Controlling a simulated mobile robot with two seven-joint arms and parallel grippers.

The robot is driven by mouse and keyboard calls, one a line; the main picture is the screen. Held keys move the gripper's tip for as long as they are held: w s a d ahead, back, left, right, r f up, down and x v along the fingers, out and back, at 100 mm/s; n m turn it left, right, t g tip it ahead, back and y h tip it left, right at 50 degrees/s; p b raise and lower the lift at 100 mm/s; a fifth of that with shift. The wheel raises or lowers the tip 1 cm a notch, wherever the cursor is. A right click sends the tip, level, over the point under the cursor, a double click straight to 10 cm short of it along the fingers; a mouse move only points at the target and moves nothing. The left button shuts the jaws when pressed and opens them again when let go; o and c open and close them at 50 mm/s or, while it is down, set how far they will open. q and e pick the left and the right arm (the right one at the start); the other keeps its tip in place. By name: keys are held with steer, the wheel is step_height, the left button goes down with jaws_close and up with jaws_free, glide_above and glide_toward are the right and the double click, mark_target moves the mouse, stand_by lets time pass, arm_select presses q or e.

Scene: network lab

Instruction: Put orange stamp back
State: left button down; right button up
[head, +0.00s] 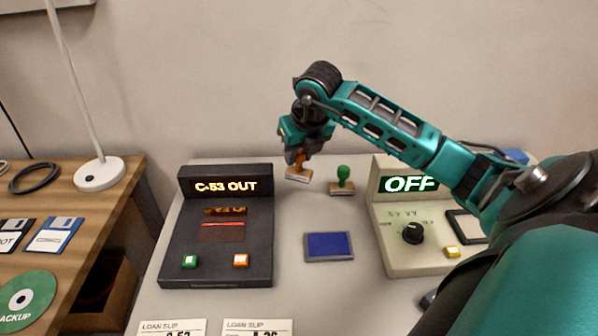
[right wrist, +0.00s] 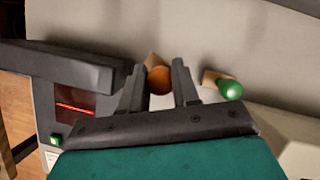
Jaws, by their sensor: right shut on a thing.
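The orange stamp (head: 299,173) has an orange handle and a pale wooden base. It stands at the back of the grey table, just right of the dark console. My right gripper (head: 297,157) reaches down from above and is shut on its handle. In the right wrist view the round orange top of the stamp (right wrist: 159,80) sits between the two fingers of the gripper (right wrist: 159,85). The base looks at or very near the table top; I cannot tell if it touches. The green stamp (head: 343,181) stands upright to its right, also seen in the right wrist view (right wrist: 229,89). My left gripper is not in view.
A dark console (head: 221,270) reading "C-53 OUT" stands left. A blue ink pad (head: 329,246) lies in front of the stamps. A beige box (head: 388,247) with an "OFF" display stands right. Loan slips (head: 258,327) lie at the front edge. The table around the pad is clear.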

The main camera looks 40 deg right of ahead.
mark_target(300, 165)
steer(key=shift+f+b, duration=0.3)
steer(key=shift+f, duration=1.95)
steer(key=shift+f, duration=0.2)
steer(key=o, duration=0.9)
steer(key=shift+c, duration=0.2)
steer(key=shift+r, duration=0.15)
steer(key=shift+r, duration=0.3)
steer(key=p+v, duration=0.1)
steer(key=v, duration=1)
steer(key=shift+s+r+p, duration=0.2)
steer(key=shift+r+p, duration=0.05)
steer(key=shift+p, duration=0.05)
